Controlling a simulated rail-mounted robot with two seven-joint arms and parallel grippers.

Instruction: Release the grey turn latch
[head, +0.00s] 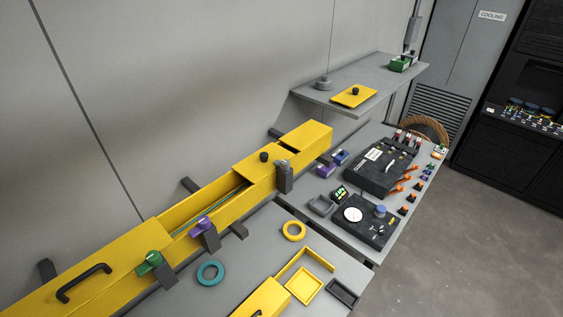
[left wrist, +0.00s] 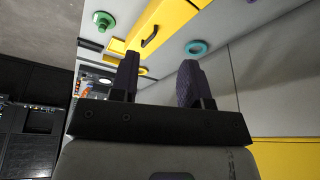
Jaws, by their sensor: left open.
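A grey turn latch (head: 284,177) stands upright on the front side of the long yellow duct (head: 228,213), near its far end. A green turn latch (head: 149,262) and a purple turn latch (head: 202,225) sit on the same side, nearer to me. My left gripper (left wrist: 158,82) shows only in the left wrist view, with its two dark fingers apart and nothing between them. The grey latch cannot be made out in that view. Neither gripper shows in the head view, so I cannot tell how far the left one is from the latch.
A teal ring (head: 210,273) and a yellow ring (head: 293,230) lie on the grey table. A yellow tray (head: 318,285) and a dark tray (head: 342,292) are at the front. Dark equipment (head: 381,170) stands on the right bench. A shelf (head: 374,88) hangs above.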

